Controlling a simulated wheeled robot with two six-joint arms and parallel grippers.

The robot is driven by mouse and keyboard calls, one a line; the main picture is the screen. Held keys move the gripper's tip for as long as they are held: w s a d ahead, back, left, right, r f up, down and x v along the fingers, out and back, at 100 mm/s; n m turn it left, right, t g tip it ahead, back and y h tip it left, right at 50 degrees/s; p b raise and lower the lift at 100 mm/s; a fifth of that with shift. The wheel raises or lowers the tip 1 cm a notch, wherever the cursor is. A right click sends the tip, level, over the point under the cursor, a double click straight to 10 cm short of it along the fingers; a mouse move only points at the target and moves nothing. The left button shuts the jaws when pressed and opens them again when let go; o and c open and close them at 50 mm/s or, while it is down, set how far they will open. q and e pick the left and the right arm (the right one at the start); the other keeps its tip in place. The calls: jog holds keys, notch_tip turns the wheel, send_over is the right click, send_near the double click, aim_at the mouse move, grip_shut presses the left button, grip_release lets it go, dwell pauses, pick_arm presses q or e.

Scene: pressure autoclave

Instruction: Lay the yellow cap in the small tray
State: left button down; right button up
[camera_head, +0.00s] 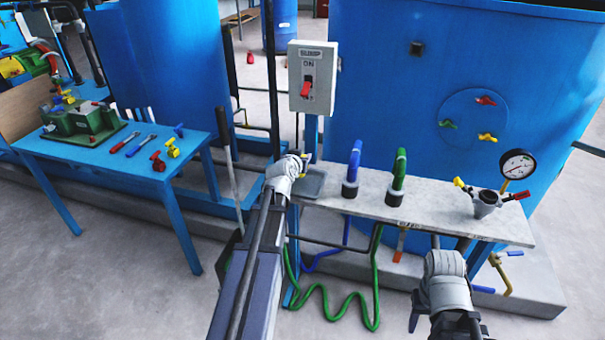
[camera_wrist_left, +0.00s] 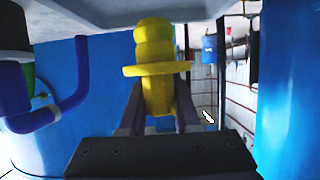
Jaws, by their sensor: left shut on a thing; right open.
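The yellow cap (camera_wrist_left: 156,66) is clamped between the fingers of my left gripper (camera_wrist_left: 158,110) in the left wrist view, its wide flange and ribbed knob beyond the fingertips. In the head view my left gripper (camera_head: 302,162) is at the bench's left end, with a sliver of yellow at its tip. The small grey tray (camera_head: 314,182) sits on that end of the bench, just right of the gripper and partly hidden by it. My right gripper (camera_head: 449,243) is open, low in front of the bench; its fingers are hard to make out.
The grey bench (camera_head: 430,202) bears a blue pipe (camera_head: 352,168), a green pipe (camera_head: 398,172) and a fitting (camera_head: 486,202) below a gauge (camera_head: 517,164). A switch box (camera_head: 312,78) stands behind the tray. A blue table (camera_head: 110,160) with tools is at left.

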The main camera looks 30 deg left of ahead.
pick_arm(q)
jog(key=shift+f+b, duration=1.75)
jog(key=shift+b, duration=0.05)
jog(key=shift+f, duration=0.1)
jog(key=shift+f, duration=0.15)
jog(key=c, duration=0.6)
grip_release()
